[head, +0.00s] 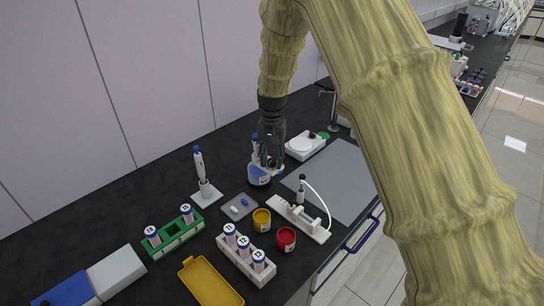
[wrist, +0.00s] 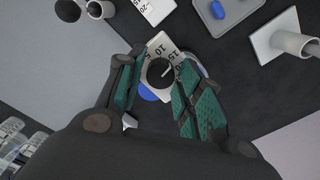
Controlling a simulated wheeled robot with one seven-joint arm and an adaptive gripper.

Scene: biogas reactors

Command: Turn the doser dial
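The doser shows in the head view as a white bottle (head: 259,177) with a blue label, standing on the black bench below my gripper. In the wrist view its dial (wrist: 158,73) is a dark round knob over a white plate (wrist: 163,47) marked with numbers such as 10 and 15. My gripper (head: 270,158) points down over the doser and hides its top in the head view. In the wrist view my gripper (wrist: 157,92) is open, with one green-padded finger on each side of the dial. I cannot tell whether either finger touches it.
A pipette stand (head: 206,194) and a small grey tray (head: 239,207) stand to the left. A yellow jar (head: 262,220), a red jar (head: 286,239) and a white fixture with a tube (head: 298,217) are in front. A white scale (head: 304,146) is behind right.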

